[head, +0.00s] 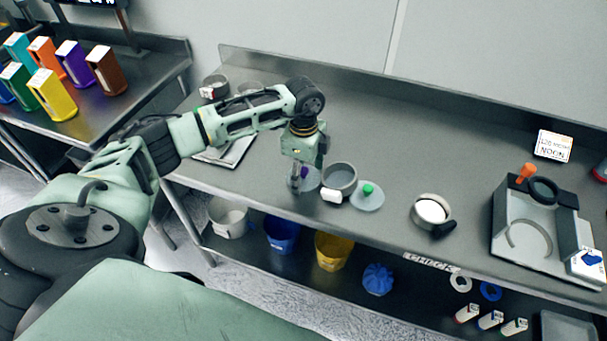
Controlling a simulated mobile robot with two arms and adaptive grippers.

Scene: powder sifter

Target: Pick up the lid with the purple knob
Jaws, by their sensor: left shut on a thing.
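The lid with the purple knob (313,182) is a pale round disc lying low at the worktop, partly hidden behind my left gripper. Its purple knob (304,172) shows at the fingers. My left gripper (297,187) points down over this lid and is shut on it; I cannot tell whether the lid is clear of the worktop. A second lid with a green knob (369,189) lies to the right on the worktop. A grey sifter cup (340,178) with a white tag stands between the two lids. My right gripper is not in view.
A grey metal worktop (440,165) runs across the view. A round pan with white powder (432,212) and a machine with an orange knob (528,225) stand to the right. Several coloured containers stand on the left table (148,75). Buckets sit on the lower shelf.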

